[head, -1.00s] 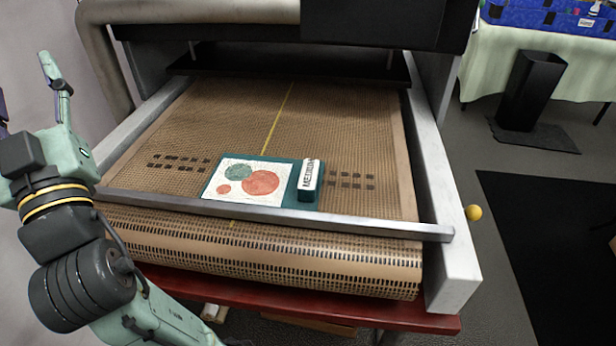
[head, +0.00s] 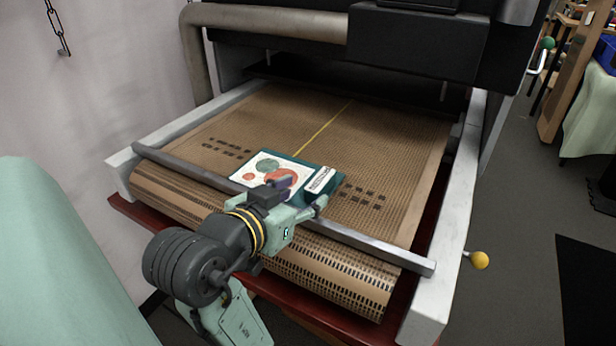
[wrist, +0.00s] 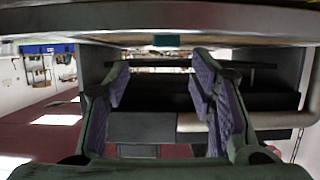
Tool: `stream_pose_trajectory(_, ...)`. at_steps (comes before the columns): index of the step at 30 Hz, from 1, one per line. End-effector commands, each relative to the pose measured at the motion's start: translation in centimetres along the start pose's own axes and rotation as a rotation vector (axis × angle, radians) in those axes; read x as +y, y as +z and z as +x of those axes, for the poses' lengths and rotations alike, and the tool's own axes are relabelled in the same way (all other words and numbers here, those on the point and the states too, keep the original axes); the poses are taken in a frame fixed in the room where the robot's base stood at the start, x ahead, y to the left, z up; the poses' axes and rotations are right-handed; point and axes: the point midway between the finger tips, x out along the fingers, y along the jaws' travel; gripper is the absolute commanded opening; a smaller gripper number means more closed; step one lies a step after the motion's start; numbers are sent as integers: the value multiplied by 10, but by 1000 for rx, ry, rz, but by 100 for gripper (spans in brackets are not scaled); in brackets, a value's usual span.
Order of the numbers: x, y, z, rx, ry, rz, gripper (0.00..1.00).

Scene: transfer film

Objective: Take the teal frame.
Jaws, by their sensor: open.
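The teal frame (head: 317,167) lies flat on the brown mesh belt, just behind the metal bar. It carries a white sheet (head: 254,170) with green and red round blots, and a teal block with a white label at its right end. My gripper (head: 303,196) is open, reaching in from the front at the frame's near side and hiding part of that edge. In the wrist view my gripper's (wrist: 160,72) two purple-padded fingers stand apart with nothing between them. A small teal patch of the frame (wrist: 167,40) shows above the gap. Contact with the frame cannot be told.
The metal bar (head: 385,247) crosses the belt (head: 395,145) in front of the frame. A light side rail (head: 452,235) with a yellow knob (head: 480,260) stands right. The dark machine hood (head: 410,45) overhangs the back. The belt around the frame is clear.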

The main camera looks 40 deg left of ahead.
Motion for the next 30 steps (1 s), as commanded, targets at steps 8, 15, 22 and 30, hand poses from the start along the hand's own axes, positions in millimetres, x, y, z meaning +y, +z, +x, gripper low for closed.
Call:
stream_pose_trajectory(8, 0, 0, 42, -1, 3, -2, 50)
stream_pose_trajectory(15, -3, -4, 62, -2, 2, -3, 50)
stream_pose_trajectory(22, -6, -5, 94, -2, 1, -2, 50)
stream_pose_trajectory(30, -6, -4, 99, -1, -2, 0, 50)
